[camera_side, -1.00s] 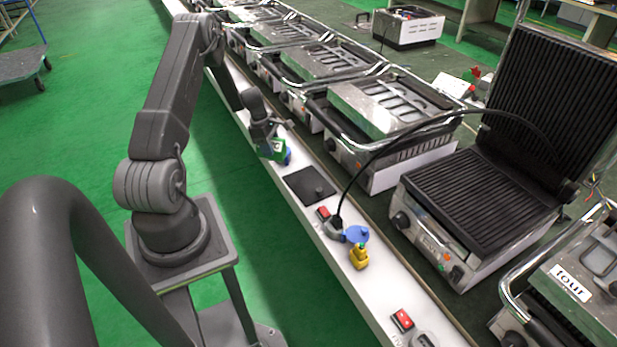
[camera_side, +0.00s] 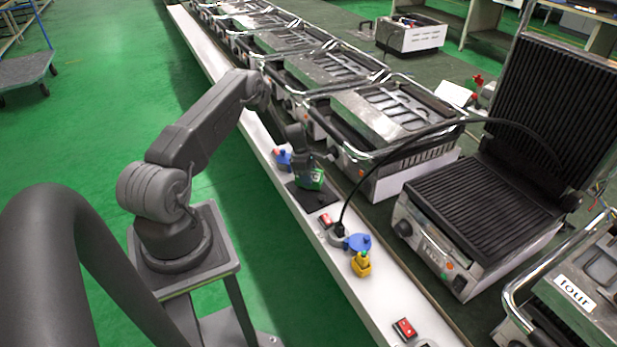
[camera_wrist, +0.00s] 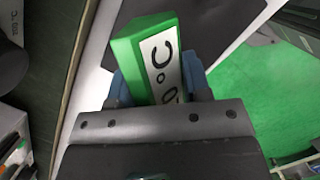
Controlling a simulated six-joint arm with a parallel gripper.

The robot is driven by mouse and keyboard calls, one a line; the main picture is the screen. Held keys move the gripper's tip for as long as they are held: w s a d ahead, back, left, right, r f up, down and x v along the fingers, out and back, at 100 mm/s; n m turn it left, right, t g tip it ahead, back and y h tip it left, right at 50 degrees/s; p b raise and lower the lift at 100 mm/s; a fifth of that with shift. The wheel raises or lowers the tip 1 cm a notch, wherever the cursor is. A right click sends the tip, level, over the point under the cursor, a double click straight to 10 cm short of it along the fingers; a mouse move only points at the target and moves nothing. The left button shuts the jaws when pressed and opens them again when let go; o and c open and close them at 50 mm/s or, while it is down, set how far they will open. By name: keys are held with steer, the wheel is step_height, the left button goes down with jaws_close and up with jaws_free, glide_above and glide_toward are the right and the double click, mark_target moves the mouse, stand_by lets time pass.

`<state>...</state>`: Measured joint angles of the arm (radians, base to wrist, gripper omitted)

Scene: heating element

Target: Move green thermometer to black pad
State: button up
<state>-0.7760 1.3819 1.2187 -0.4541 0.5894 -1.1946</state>
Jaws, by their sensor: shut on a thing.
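The green thermometer (camera_side: 314,181) is in my gripper (camera_side: 308,171), over the black pad (camera_side: 304,203) in the side view. In the wrist view, the thermometer (camera_wrist: 146,48) shows its white °C label and green casing between the blue-grey fingers of my gripper (camera_wrist: 158,86), which is shut on it. The black pad (camera_wrist: 205,22) lies behind it in that view, partly hidden by the thermometer and gripper. I cannot tell whether the thermometer touches the pad.
A blue object (camera_side: 282,158) stands on the white ledge (camera_side: 375,294) just behind the pad. A red switch (camera_side: 325,221), a black cable (camera_side: 349,197), a blue piece (camera_side: 357,243) and a yellow device (camera_side: 361,265) are in front. Grills (camera_side: 385,115) line the right side.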

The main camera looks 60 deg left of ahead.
steer(key=shift+f, duration=0.25)
steer(key=shift+f, duration=0.15)
steer(key=o, duration=1.1)
steer(key=v, duration=0.7)
steer(key=shift+r, duration=0.4)
